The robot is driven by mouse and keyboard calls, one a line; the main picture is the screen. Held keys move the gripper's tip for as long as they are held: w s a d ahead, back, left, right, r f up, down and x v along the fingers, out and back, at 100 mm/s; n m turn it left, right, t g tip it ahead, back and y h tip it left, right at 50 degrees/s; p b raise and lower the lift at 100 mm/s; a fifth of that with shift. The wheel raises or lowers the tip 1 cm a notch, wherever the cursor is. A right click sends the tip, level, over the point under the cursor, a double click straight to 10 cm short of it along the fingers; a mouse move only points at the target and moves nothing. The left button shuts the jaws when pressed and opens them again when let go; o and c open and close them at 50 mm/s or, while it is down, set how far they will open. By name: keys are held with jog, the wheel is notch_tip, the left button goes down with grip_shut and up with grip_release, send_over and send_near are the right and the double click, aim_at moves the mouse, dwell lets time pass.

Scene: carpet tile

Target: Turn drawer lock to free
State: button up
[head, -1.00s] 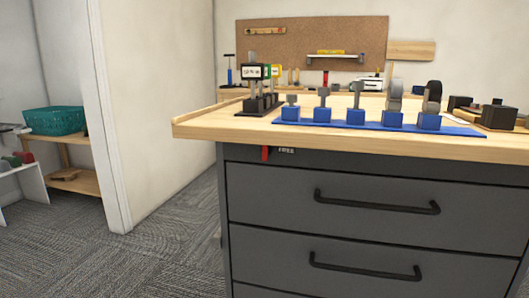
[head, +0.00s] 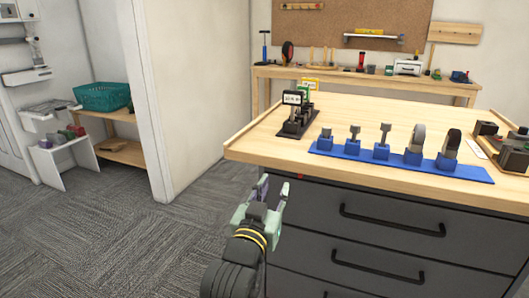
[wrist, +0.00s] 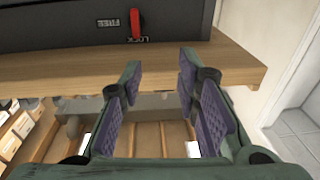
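The drawer lock is a small red lever (wrist: 135,24) on the dark front of the workbench. In the wrist view it stands upright in the picture, with the LOCK label (wrist: 131,40) at its lower end and the FREE label (wrist: 107,23) to its left. In the head view only a bit of red (head: 300,177) shows under the tabletop edge. My gripper (head: 273,186) is open and empty, in front of the cabinet's left corner. In the wrist view its fingertips (wrist: 160,68) are apart from the lever, with a gap between them.
The wooden tabletop (head: 380,110) overhangs the lock, and its edge runs close to my fingers. Drawers with black bar handles (head: 392,221) lie to the right. A blue rack (head: 400,164) stands on top. Carpet floor (head: 110,225) on the left is clear.

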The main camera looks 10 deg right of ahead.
aim_at(299, 175)
jog(key=w+d+f+g+p, duration=0.1)
jog(key=w+d+p, duration=0.1)
jog(key=w+d, duration=0.6)
jog(key=shift+d+f+m+g+h+p, duration=0.3)
jog(key=shift+f, duration=0.05)
jog(key=shift+c, duration=0.6)
grip_shut()
